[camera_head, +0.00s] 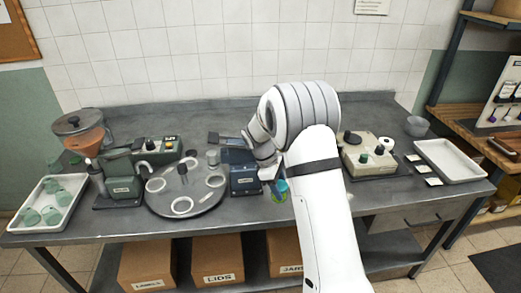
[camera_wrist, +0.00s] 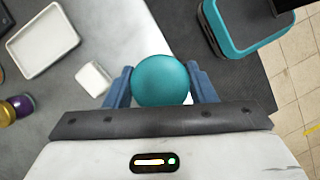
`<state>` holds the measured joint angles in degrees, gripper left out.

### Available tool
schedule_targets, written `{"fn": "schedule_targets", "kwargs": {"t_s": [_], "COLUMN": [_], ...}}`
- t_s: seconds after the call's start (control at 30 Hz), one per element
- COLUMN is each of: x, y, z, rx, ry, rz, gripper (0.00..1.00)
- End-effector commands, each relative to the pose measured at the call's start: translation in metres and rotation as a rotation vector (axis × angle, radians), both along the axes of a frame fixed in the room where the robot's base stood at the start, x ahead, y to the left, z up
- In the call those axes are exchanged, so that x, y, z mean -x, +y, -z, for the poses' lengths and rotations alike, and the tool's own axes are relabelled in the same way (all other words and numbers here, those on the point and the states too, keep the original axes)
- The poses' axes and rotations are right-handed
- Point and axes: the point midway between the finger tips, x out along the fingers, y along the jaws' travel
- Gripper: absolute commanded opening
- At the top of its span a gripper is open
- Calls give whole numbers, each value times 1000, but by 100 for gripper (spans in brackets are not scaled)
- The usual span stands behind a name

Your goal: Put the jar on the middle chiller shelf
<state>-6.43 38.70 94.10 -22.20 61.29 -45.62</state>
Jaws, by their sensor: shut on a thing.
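The jar has a round teal lid (camera_wrist: 160,82), which fills the space between my gripper's two blue fingers in the wrist view. My gripper (camera_wrist: 161,74) is shut on the jar, with one finger on each side of the lid. In the head view the jar (camera_head: 279,193) shows as a small teal and green shape beside my wrist, over the front part of the workbench. My arm partly covers my gripper there. The jar's body is hidden under its lid in the wrist view. I cannot make out a chiller shelf in either view.
The grey workbench (camera_head: 250,110) holds a round turntable (camera_head: 187,205) with rings, a blue-grey machine (camera_head: 243,180), a beige device (camera_head: 368,155) and two white trays (camera_head: 50,203) (camera_head: 450,160). A teal-rimmed box (camera_wrist: 245,25) and a white block (camera_wrist: 94,79) lie near my gripper.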

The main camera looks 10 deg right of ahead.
Motion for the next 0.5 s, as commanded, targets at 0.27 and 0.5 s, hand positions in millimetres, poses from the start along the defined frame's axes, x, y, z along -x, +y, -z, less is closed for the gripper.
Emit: {"fn": "schedule_targets", "kwargs": {"t_s": [0.27, 0.5], "x": [-45, -62], "y": [-7, -10], "z": [-66, -97], "rx": [4, 3], "ry": [-7, -1], "rz": [-692, -999], "gripper": [22, 22]}}
